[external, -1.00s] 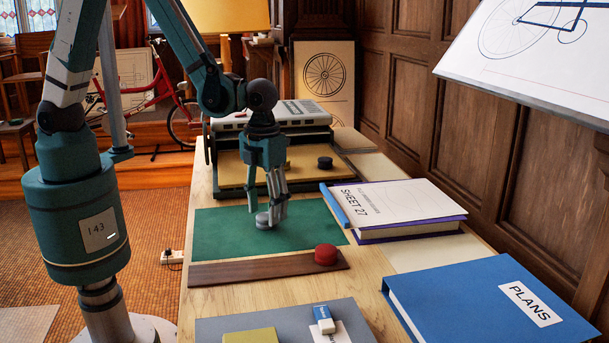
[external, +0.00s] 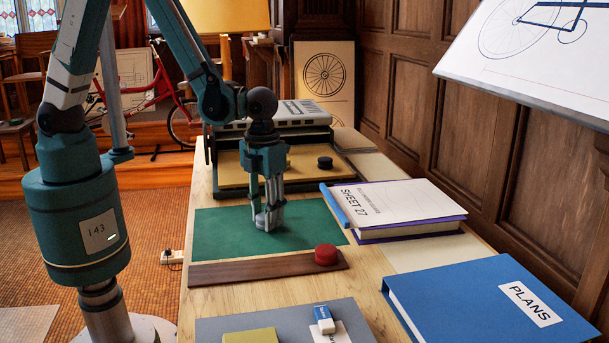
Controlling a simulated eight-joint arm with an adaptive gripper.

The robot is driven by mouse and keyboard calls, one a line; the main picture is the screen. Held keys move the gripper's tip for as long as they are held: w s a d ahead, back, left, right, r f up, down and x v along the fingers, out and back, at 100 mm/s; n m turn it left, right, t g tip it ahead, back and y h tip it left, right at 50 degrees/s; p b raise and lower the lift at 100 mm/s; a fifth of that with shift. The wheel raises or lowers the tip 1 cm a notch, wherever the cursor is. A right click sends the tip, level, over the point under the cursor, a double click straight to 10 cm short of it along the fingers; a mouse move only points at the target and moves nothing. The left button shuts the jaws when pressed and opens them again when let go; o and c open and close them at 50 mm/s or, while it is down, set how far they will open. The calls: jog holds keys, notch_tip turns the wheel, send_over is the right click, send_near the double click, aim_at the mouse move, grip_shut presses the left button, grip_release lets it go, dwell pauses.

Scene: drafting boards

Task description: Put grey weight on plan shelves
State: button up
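The grey weight (external: 262,224) is a small grey disc on the green mat (external: 220,232). It is partly hidden by the fingers of my gripper (external: 268,222), which point straight down at it. The fingertips are low at the mat, beside or around the weight. Whether they press on it cannot be made out. A dark-framed unit with a tan level (external: 232,172) and a pale grey top stands behind the mat. It may be the plan shelves. A black disc (external: 325,163) sits on its tan level.
A red disc (external: 326,255) sits on a brown strip (external: 240,269) in front of the mat. The SHEET 27 stack (external: 400,207) and blue PLANS binder (external: 480,305) lie to the right. A grey board (external: 225,327) holds a blue-and-white eraser (external: 323,320) and an olive block (external: 250,336).

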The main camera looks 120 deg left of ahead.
jog(key=c, duration=0.6)
jog(key=shift+r, duration=0.15)
jog(key=shift+c, duration=0.2)
notch_tip(320, 180, up, 10)
jog(key=p, duration=0.2)
jog(key=shift+w+d, duration=0.1)
jog(key=shift+w, duration=0.05)
dwell(0.8)
jog(key=w+d+f+n, duration=0.2)
jog(key=w+d+n, duration=1.7)
jog(key=d, duration=0.4)
jog(key=shift+w, duration=0.85)
